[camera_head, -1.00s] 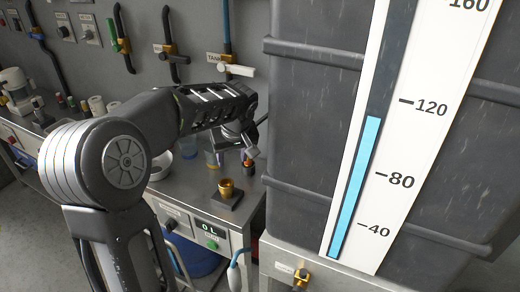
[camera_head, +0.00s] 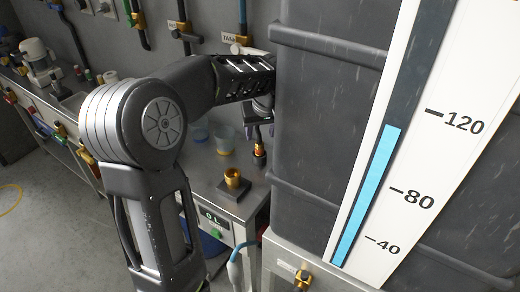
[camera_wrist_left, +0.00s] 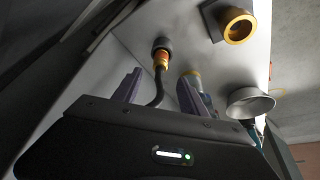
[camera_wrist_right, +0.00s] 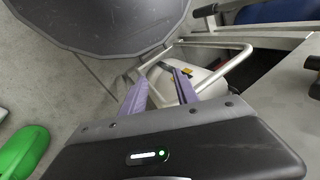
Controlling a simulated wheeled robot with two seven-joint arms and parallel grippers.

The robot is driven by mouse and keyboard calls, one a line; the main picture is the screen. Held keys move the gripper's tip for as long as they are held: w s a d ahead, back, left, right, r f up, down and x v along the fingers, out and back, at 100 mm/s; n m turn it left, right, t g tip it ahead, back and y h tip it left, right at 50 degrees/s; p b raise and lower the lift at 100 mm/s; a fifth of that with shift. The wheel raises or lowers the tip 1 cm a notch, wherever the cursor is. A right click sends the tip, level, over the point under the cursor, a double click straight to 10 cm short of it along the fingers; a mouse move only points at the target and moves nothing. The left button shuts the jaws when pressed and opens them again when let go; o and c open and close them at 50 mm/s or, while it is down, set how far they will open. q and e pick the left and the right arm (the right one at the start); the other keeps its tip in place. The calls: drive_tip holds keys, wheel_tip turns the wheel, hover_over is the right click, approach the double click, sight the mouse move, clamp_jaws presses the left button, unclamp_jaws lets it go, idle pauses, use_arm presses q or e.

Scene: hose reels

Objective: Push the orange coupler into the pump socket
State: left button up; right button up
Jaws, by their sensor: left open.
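The orange coupler (camera_head: 259,150) stands near the right side of the metal bench, below my left gripper (camera_head: 259,124). In the left wrist view, the coupler (camera_wrist_left: 161,59) has a dark end and a black hose, seen between the finger directions. My left gripper (camera_wrist_left: 160,85) is open; contact with the coupler cannot be told. A brass cup-like socket (camera_head: 233,178) sits on a dark square base in front of the coupler. This socket (camera_wrist_left: 238,25) also shows at upper right in the left wrist view. My right gripper (camera_wrist_right: 158,80) is open and empty.
A large grey tank (camera_head: 320,130) with a level gauge (camera_head: 365,195) stands close to the right of my left arm. Cups (camera_head: 225,138) stand behind on the bench. In the right wrist view, a metal tube frame (camera_wrist_right: 215,75) lies beyond the fingers.

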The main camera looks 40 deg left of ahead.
sight(260, 140)
use_arm(q)
drive_tip(key=shift+x, duration=1.05)
drive_tip(key=shift+f, duration=0.1)
drive_tip(key=x, duration=0.5)
drive_tip(key=shift+d+f+p, duration=0.1)
drive_tip(key=shift+p, duration=0.25)
drive_tip(key=shift+c, duration=0.2)
clamp_jaws()
